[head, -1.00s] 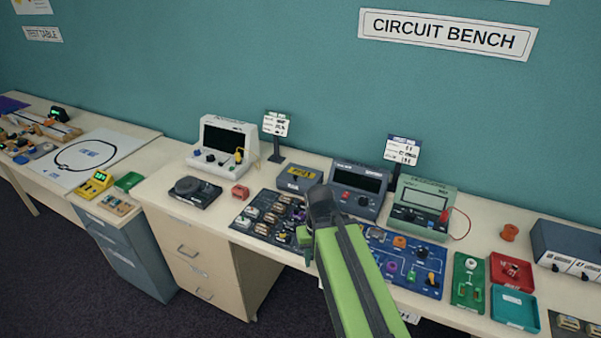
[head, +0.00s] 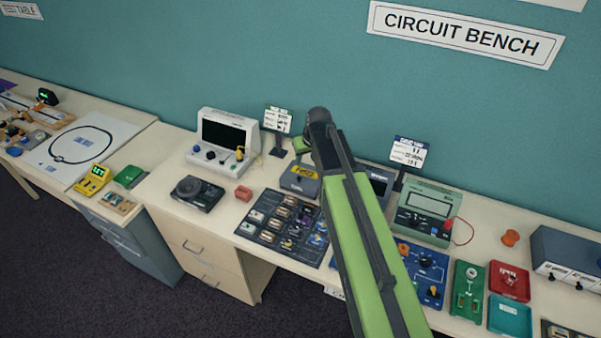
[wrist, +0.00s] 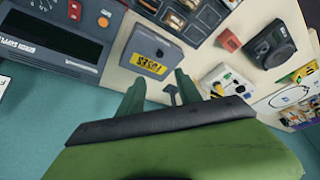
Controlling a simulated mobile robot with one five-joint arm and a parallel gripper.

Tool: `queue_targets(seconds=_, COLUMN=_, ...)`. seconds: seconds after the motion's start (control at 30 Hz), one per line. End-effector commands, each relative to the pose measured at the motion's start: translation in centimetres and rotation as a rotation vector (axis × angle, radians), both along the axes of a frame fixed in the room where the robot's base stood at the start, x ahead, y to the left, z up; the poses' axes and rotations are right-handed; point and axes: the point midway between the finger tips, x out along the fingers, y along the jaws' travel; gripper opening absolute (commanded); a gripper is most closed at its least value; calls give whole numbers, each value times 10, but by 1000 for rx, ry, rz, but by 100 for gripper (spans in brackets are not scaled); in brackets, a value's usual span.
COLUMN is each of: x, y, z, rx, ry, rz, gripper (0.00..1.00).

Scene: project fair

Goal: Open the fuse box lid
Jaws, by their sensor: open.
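The fuse box (head: 300,180) is a small grey box with a yellow FUSES label, standing on the bench behind the component tray. Its lid looks shut. In the wrist view the fuse box (wrist: 148,48) lies just beyond my fingertips, with its yellow label toward them and a small dark knob above the label. My gripper (wrist: 160,79) is open and empty, its two green fingers apart and not visibly touching the box. In the head view my gripper (head: 302,146) is above and behind the box, mostly hidden by my arm.
A dark component tray (head: 283,228) lies in front of the box. A white instrument (head: 222,142) and a small sign (head: 277,121) stand to its left and behind. A dark power supply (head: 378,183), partly behind my arm, is on its right. A red block (head: 243,193) lies nearby.

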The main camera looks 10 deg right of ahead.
Motion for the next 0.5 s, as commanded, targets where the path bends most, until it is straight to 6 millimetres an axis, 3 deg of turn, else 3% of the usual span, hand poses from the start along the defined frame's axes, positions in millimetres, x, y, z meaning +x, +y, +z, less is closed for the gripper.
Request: queue_targets(seconds=0.5, x=39, y=5, z=-104, rx=0, ry=1, rz=-1, gripper=41)
